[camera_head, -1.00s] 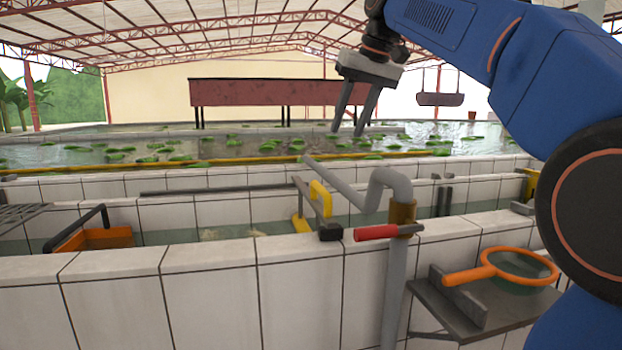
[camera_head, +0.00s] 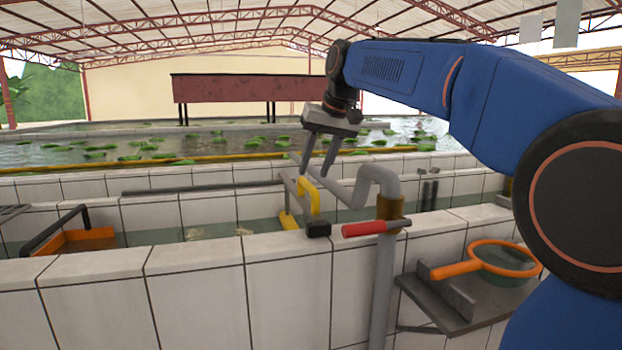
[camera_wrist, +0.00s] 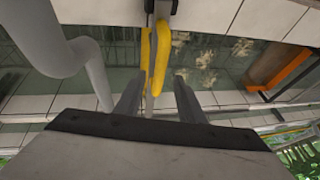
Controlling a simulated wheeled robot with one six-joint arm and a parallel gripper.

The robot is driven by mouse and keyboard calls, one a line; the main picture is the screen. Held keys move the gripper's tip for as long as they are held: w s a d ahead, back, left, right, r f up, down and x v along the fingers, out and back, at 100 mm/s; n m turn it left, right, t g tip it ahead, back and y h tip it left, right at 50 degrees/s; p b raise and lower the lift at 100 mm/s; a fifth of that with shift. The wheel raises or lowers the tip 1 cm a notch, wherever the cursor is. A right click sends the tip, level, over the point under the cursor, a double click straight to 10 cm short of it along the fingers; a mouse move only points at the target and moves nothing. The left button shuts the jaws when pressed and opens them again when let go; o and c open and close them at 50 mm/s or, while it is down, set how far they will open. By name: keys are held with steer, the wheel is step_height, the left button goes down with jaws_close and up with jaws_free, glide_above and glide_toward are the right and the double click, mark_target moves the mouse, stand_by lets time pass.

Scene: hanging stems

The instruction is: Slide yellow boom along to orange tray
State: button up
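The yellow boom (camera_head: 312,196) is an upright bent yellow piece beside a grey bar, set across the water channel behind the near tiled wall. In the wrist view the yellow boom (camera_wrist: 161,50) shows ahead of the fingers, roughly in line with the gap between them. My gripper (camera_head: 315,172) is open and empty, pointing down just above and behind the boom's top; its spread fingers also show in the wrist view (camera_wrist: 157,85). Contact with the boom cannot be made out. The orange tray (camera_head: 92,238), with a dark handle frame, sits in the channel at the left.
A grey bent pipe (camera_head: 378,178) with a red-handled valve (camera_head: 362,229) stands just right of the boom. An orange-rimmed net (camera_head: 505,256) lies on a grey shelf (camera_head: 450,305) at the right. The channel between boom and tray looks clear.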

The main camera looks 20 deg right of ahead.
steer(key=shift+x, duration=2.05)
jaws_close()
